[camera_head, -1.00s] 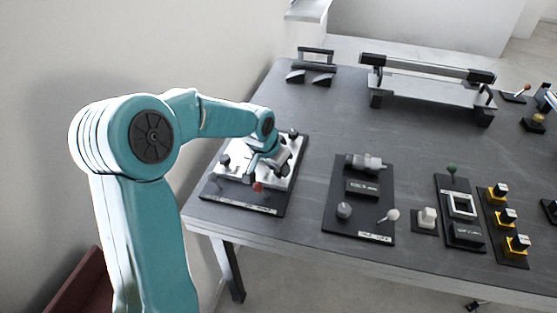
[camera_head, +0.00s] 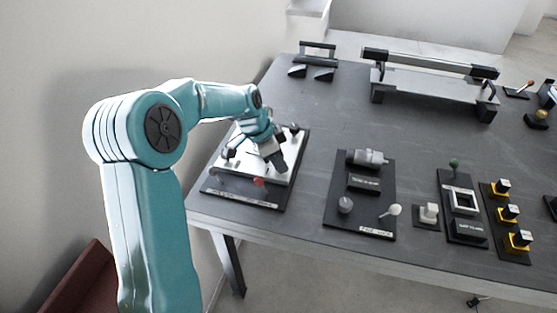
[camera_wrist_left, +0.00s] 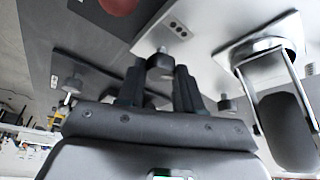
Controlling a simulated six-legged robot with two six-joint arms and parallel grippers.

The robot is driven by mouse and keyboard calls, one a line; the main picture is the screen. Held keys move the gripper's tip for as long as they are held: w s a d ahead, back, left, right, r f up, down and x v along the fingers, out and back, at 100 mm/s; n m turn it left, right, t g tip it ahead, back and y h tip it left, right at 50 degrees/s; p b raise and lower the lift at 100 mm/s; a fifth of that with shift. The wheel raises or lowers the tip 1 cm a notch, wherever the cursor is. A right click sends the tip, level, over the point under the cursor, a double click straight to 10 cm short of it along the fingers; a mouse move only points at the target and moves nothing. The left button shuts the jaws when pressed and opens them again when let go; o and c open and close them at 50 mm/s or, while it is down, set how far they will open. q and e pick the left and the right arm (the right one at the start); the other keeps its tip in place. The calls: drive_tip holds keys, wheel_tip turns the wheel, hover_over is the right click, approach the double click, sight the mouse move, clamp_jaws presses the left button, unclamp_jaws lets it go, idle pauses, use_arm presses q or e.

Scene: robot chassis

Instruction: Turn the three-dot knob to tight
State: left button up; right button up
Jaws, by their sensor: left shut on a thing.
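My left gripper (camera_head: 272,158) is over the white panel (camera_head: 235,172) on the dark board at the table's left end. In the left wrist view, my left gripper (camera_wrist_left: 159,72) has its two dark fingers either side of a small grey knob (camera_wrist_left: 160,63) and is shut on it. A small plate with dark dots (camera_wrist_left: 175,26) lies beside this knob; I cannot clearly count its dots. The arm and gripper hide the knob in the head view. The board's front label (camera_head: 240,198) is too small to read. My right gripper is not in view.
A red ball knob (camera_head: 258,182) stands at the panel's front, and dark knobs (camera_head: 229,153) stand around it. In the wrist view a silver-framed handle (camera_wrist_left: 270,75) is close on the right. Another dark board (camera_head: 360,205) with knobs stands to the right, with bare table between.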

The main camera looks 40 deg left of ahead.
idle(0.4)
use_arm(q)
drive_tip(key=o, duration=1)
drive_tip(key=shift+o, duration=0.2)
drive_tip(key=p+v, duration=0.1)
drive_tip(key=v, duration=1.5)
drive_tip(key=shift+s+a+r, duration=0.1)
